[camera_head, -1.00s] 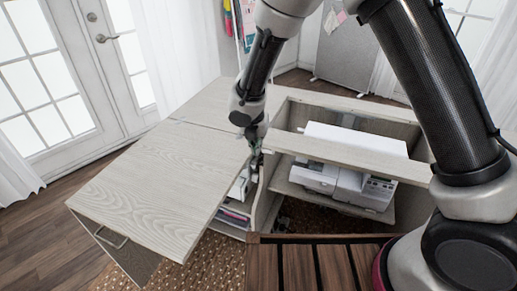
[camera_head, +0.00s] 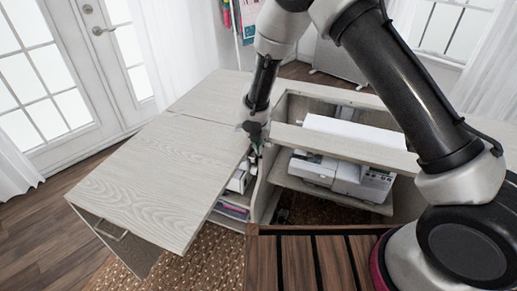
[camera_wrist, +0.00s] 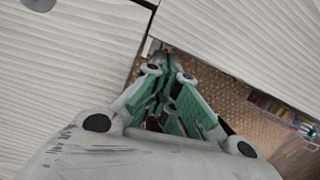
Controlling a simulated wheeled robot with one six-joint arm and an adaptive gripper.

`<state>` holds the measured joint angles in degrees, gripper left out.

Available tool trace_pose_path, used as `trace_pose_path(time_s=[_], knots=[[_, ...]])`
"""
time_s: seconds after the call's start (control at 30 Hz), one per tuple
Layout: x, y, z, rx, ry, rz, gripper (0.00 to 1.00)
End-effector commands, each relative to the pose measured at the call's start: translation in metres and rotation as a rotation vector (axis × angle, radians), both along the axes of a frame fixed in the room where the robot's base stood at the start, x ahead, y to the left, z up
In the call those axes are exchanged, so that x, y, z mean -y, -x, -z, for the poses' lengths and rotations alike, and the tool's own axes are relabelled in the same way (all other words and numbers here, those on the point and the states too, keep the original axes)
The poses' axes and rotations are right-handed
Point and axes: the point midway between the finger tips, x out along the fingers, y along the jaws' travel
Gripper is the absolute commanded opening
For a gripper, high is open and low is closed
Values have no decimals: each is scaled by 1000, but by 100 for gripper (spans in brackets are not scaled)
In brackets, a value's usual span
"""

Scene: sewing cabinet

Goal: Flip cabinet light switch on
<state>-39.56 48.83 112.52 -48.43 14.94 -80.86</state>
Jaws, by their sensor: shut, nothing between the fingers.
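The pale wood-grain sewing cabinet (camera_head: 150,170) stands open, with a leaf spread out at left and an open bay at right. My gripper (camera_head: 256,152) points down at the gap between the leaf and the bay, close to the cabinet's inner edge. In the wrist view my gripper (camera_wrist: 168,62) has its green-sided fingers closed together and empty, above the gap between pale panels (camera_wrist: 225,35). I cannot make out the light switch in either view. Whether the fingertips touch the cabinet cannot be told.
A white sewing machine (camera_head: 345,175) sits on a shelf in the bay. Shelves with books (camera_head: 232,210) lie below the leaf. A brown slatted wooden surface (camera_head: 300,262) is in front. A woven rug (camera_head: 205,262) covers the floor.

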Motion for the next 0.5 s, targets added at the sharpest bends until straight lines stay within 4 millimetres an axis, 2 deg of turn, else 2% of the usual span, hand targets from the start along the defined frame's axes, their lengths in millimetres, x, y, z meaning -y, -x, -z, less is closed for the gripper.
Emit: trace_pose_path(time_s=[0.27, 0.4, 0.5], knots=[[0, -1, 0, 0, 0, 1, 0], [0, -8, 0, 2, -1, 86, 0], [1, -7, -1, 1, -1, 78, 0]])
